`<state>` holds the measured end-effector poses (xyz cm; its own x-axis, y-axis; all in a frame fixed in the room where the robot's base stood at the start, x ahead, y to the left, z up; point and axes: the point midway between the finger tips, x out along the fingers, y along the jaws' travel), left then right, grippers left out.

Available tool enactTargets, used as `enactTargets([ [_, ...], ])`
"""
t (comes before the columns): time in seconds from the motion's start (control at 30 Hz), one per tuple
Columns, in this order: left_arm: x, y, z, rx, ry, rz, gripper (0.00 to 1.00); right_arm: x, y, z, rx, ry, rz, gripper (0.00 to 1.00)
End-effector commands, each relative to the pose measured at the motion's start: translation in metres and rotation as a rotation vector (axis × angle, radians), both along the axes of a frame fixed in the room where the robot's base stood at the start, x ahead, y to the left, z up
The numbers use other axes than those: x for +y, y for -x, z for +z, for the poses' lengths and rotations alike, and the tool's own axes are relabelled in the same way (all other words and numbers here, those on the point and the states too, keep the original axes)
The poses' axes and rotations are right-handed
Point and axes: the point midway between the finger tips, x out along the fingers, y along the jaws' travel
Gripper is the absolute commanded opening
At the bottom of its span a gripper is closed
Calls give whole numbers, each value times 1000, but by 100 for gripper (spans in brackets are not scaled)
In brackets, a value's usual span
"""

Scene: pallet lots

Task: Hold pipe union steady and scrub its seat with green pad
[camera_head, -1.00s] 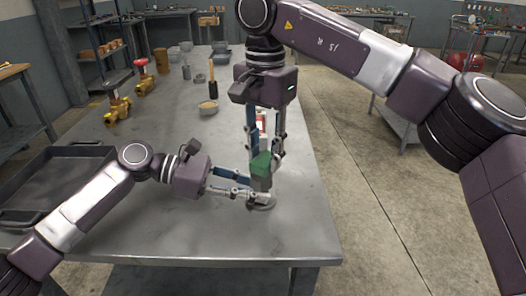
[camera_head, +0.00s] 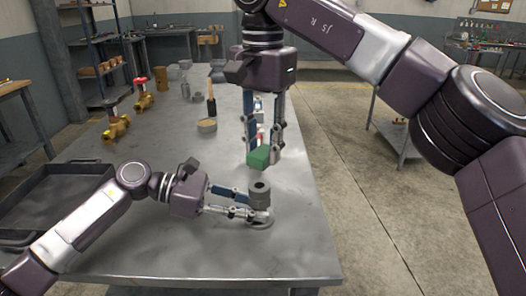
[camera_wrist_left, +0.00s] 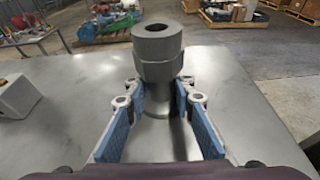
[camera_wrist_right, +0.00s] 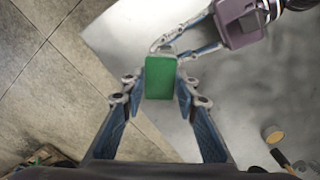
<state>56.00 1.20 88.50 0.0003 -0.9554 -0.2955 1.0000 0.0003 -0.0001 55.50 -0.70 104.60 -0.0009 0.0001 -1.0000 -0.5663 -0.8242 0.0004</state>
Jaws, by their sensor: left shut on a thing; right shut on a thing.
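The grey metal pipe union (camera_head: 261,194) stands upright on the table, its round opening facing up. My left gripper (camera_head: 245,210) is shut on its lower part from the left side. In the left wrist view the union (camera_wrist_left: 158,60) rises between the two blue-padded fingers (camera_wrist_left: 158,112). My right gripper (camera_head: 264,152) points down and is shut on the green pad (camera_head: 258,157), held above the union and apart from it. In the right wrist view the pad (camera_wrist_right: 160,77) sits between the fingertips and hides the union.
A black tray (camera_head: 40,207) lies at the table's left. The table's right edge is close to the union.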

Motion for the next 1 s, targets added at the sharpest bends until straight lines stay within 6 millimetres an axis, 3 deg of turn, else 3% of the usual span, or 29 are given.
enactTargets([
  [0.4, 0, 0, 0, 0, 0, 0, 0, 0, 0, 0, 0, 0, 0, 9],
  [0.43, 0, 0, 0, 0, 0, 0, 26, 0, 0, 0, 0, 0, 0, 9],
  [0.6, 0, 0, 0, 0, 0, 0, 44, 0, 0, 0, 0, 0, 0, 9],
  [0.87, 1, 0, 0, 0, 0, 0, 44, 0, 0, 0, 0, 0, 0, 9],
  [1.0, 11, -1, 3, 0, -1, 2, 44, 0, 0, 0, 0, 0, 0, 9],
])
